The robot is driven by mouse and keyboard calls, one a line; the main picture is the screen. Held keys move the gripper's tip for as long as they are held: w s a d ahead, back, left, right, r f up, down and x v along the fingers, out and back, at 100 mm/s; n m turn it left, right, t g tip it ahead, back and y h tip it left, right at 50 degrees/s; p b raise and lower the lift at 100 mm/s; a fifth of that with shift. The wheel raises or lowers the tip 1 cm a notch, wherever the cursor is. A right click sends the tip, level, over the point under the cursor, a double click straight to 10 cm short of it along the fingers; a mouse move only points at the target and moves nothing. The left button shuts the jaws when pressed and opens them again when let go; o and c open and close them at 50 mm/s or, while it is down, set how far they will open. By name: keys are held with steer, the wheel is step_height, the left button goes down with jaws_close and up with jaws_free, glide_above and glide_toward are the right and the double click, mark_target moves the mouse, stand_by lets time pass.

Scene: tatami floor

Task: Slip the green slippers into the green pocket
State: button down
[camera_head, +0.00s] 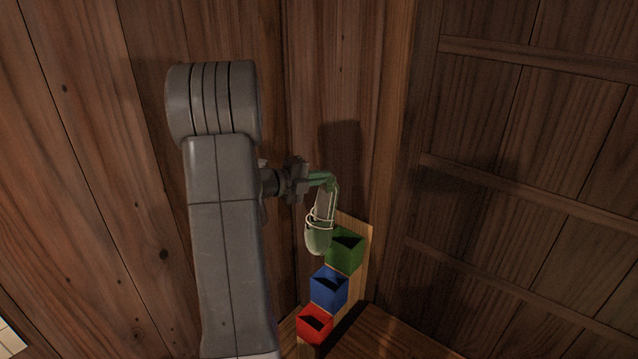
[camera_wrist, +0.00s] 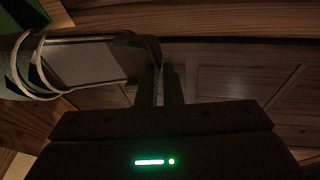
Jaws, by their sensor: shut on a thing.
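My gripper (camera_head: 318,179) is shut on the green slippers (camera_head: 318,239) at their upper end. The slippers hang down from it, toes lowest, with pale straps around them. In the head view their toes overlap the left edge of the green pocket (camera_head: 346,254); I cannot tell whether they touch it. The pocket is the top one on a wooden board, and its dark opening shows. In the wrist view my gripper's fingers (camera_wrist: 163,85) are dark, and the slippers (camera_wrist: 88,62) extend to the left, showing a greyish flat face and pale straps.
A blue pocket (camera_head: 329,290) and a red pocket (camera_head: 314,327) sit below the green one on the wooden board (camera_head: 356,228). A plank wall (camera_head: 335,60) stands close behind the slippers. A dark panelled wall (camera_head: 520,170) with raised rails is on the right.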

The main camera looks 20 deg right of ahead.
steer(key=shift+w+a+r+n+t, duration=0.15)
steer(key=shift+r+n+t, duration=0.15)
steer(key=shift+n+t, duration=0.45)
steer(key=shift+w+a+r+n+t, duration=0.15)
steer(key=shift+r+n+t, duration=0.2)
steer(key=shift+t, duration=0.7)
steer(key=shift+w+a+r+n+t, duration=0.1)
steer(key=shift+w+r+n+t, duration=0.1)
steer(key=shift+n+t, duration=0.55)
steer(key=shift+r+t, duration=0.1)
steer(key=shift+t, duration=0.35)
